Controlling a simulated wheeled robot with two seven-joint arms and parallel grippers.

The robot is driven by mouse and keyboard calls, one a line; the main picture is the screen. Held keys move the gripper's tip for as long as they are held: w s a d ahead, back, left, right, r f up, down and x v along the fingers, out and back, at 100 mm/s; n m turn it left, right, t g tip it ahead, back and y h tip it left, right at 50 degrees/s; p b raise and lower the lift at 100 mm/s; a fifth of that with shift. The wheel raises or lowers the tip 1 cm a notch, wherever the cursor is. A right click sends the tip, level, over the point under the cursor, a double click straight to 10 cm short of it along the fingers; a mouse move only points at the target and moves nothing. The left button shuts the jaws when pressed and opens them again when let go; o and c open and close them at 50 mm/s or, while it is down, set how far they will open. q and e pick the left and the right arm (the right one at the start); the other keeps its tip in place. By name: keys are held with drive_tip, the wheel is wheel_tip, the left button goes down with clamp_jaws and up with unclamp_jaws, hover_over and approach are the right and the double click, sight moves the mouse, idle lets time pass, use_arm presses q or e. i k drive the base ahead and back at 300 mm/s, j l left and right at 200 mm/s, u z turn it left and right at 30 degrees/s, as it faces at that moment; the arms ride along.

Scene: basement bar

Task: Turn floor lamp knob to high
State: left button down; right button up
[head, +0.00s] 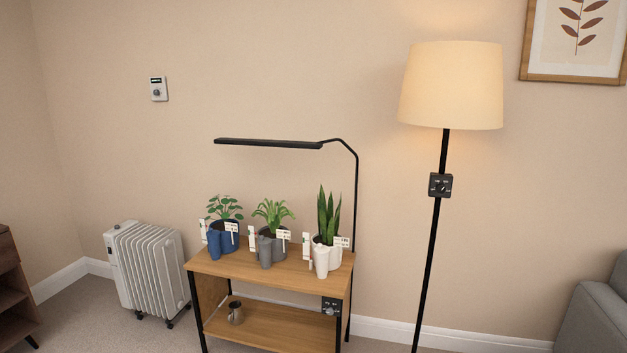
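The floor lamp (451,85) stands right of centre in the head view, with a cream shade that glows warmly and a thin black pole. Its black control box with a round knob (440,186) is fixed on the pole below the shade. Small markings ring the knob, but they are too small to read, so I cannot tell its setting. Neither of my grippers is in view.
A wooden plant stand (205,266) with several potted plants and a black overhead light (268,143) stands left of the lamp. A white radiator (155,268) is further left. A grey sofa (595,310) is at the lower right.

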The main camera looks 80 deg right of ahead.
sight(440, 189)
drive_tip(key=z, duration=3.35)
drive_tip(key=i+j, duration=0.15)
drive_tip(key=i, duration=0.3)
drive_tip(key=i+j, duration=0.2)
drive_tip(key=i, duration=0.3)
